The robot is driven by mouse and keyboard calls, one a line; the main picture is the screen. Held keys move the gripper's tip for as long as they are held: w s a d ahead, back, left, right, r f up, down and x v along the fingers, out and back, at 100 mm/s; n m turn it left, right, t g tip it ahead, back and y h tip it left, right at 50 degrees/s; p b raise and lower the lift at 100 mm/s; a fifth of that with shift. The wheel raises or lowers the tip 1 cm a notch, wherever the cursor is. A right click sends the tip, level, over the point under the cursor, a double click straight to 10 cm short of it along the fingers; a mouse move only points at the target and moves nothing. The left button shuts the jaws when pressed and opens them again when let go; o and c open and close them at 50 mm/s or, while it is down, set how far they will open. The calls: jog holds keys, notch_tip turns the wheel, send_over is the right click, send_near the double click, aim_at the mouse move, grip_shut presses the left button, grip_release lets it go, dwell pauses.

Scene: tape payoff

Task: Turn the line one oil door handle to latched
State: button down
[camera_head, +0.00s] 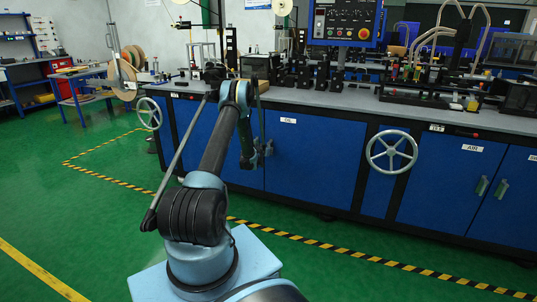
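The blue oil door (310,155) is on the front of the long bench, with a small white label near its top that seems to read OIL. Small grey handle-like parts (269,148) show at the door's left edge, close to the end of my arm. They are too small to tell which way the handle is turned. My gripper (256,157) hangs down in front of this edge, at about handle height. Its fingers are dark and blend with the handle parts. I cannot tell whether it touches or grips the handle.
A handwheel (391,151) sticks out right of the oil door, and another handwheel (149,113) is at the left. The right cabinet (440,185) has two green handles (481,186). Yellow-black floor tape (340,249) runs before the bench. The green floor in front is clear.

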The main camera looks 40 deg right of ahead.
jog(key=shift+w+a, duration=0.1)
jog(key=shift+w, duration=0.05)
dwell(0.4)
jog(key=c, duration=1.6)
grip_release()
jog(key=v, duration=1.2)
